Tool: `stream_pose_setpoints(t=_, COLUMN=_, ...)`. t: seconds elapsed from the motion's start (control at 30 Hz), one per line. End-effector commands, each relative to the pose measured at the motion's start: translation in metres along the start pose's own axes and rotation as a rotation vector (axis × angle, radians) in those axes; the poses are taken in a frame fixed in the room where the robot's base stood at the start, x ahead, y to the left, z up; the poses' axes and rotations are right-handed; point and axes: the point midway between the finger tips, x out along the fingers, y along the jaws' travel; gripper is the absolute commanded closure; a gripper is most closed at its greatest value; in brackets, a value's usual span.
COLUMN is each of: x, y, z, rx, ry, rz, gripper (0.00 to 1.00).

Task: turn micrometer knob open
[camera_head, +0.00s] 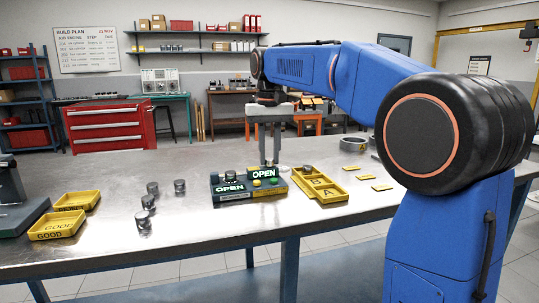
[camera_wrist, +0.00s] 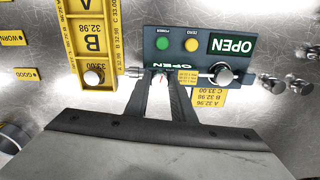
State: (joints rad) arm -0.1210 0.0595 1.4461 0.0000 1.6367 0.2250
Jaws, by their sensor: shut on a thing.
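The micrometer station (camera_head: 232,190) is a dark box on the metal bench, with green and yellow buttons and displays reading OPEN. It also shows in the wrist view (camera_wrist: 210,61), where a metal cylinder (camera_wrist: 222,72) stands at its right end. My gripper (camera_head: 269,162) reaches down behind the station in the head view. In the wrist view my gripper (camera_wrist: 160,76) has its fingertips close together at the station's near edge, beside the small OPEN lettering. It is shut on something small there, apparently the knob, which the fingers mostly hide.
A yellow lettered tray (camera_wrist: 119,60) lies close beside the fingers in the wrist view. Several metal cylinders (camera_head: 142,222) stand left of the station. Yellow trays (camera_head: 57,226) sit at the bench's left. A metal ring (camera_head: 353,145) and flat yellow tags (camera_head: 382,188) lie at right.

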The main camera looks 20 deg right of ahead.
Motion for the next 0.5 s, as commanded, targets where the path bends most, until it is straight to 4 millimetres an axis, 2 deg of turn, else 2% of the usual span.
stream_pose_setpoints(t=0.2, x=-0.0014, y=-0.0002, z=-0.0008, rx=0.145, ry=0.005, rz=-0.001, gripper=1.0)
stream_pose_setpoints(t=0.5, x=-0.0014, y=-0.0004, z=-0.0009, rx=0.256, ry=0.005, rz=-0.001, gripper=1.0)
